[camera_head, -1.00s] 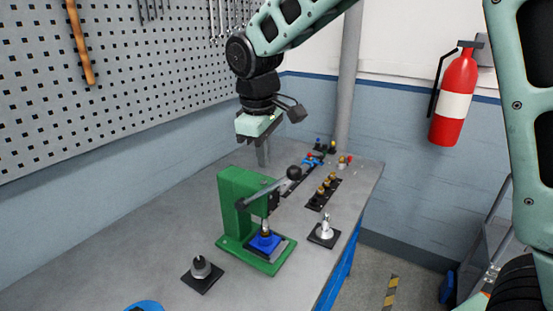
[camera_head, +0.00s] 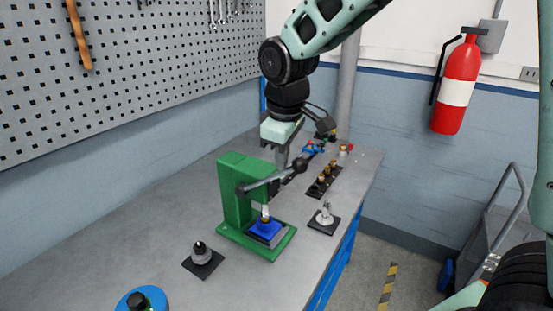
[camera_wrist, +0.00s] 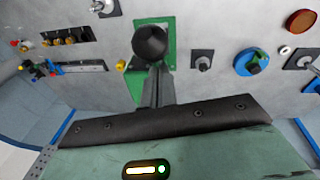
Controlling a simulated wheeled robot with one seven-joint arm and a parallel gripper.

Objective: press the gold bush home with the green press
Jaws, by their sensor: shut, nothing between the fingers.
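The green press (camera_head: 233,190) stands on the grey bench, its lever raised towards a black ball knob (camera_head: 301,165). A small gold bush (camera_head: 266,218) seems to sit under the ram, on the blue block (camera_head: 265,231) on the press base; how deep it sits is hidden. My gripper (camera_head: 282,163) points down, shut and empty, just left of the knob in the head view. In the wrist view the knob (camera_wrist: 150,44) lies just beyond my shut fingertips (camera_wrist: 156,75); I cannot tell whether they touch.
A black rack with brass pieces (camera_head: 327,178) lies right of the press. A black pad with a silver part (camera_head: 325,217) is front right; another pad with a grey part (camera_head: 201,255) is front left. A blue round base with a black knob (camera_head: 139,301) is nearer.

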